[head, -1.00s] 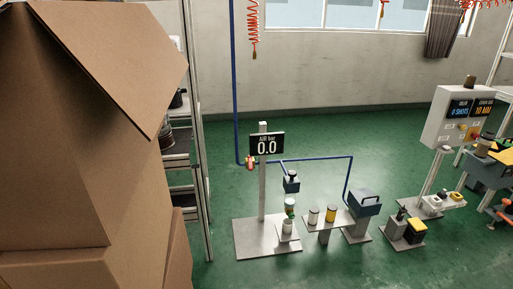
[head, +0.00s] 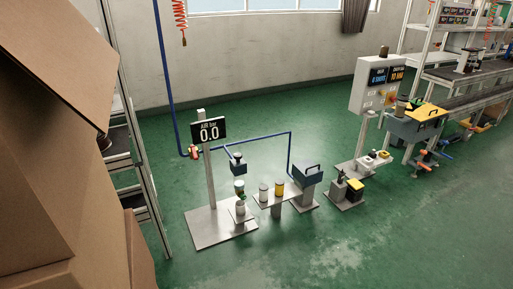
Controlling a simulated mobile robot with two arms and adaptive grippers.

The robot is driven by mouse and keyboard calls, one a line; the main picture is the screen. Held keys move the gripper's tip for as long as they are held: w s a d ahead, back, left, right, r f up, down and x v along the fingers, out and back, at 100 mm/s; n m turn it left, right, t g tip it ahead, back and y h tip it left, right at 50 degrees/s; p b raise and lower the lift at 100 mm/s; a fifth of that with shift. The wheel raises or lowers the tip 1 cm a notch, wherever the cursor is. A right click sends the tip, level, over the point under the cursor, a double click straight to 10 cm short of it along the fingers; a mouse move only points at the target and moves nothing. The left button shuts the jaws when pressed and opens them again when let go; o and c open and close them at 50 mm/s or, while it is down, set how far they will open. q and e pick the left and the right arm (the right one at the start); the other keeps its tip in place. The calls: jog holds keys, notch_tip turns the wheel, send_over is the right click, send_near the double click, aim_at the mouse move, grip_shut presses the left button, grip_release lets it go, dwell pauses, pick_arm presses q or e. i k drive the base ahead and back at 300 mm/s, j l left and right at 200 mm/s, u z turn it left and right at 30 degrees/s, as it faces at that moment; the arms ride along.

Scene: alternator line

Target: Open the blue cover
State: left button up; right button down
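A blue-grey box-like cover (head: 308,174) with a dark handle on top stands on a post right of centre in the head view. It looks shut. A blue pipe comes down beside it. Another blue-grey box (head: 405,128) with a yellow and black top stands farther right; I cannot tell which one is the blue cover. Neither of my grippers is in view.
An air gauge stand (head: 209,165) reading 0.0 is left of the cover. A low bench (head: 266,201) holds white and yellow cylinders. A control panel (head: 375,90) stands at right. Cardboard boxes (head: 50,150) fill the left. The green floor (head: 360,245) in front is open.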

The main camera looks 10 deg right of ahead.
aim_at(307, 172)
jog(key=i+l, duration=0.1)
jog(key=l, duration=0.25)
jog(key=i+l, duration=0.1)
jog(key=l, duration=0.6)
jog(key=i+l, duration=0.2)
jog(key=i, duration=0.15)
jog(key=i+l+z, duration=0.1)
jog(key=i, duration=0.3)
jog(key=i+l, duration=0.2)
jog(key=i, duration=0.15)
jog(key=z, duration=0.05)
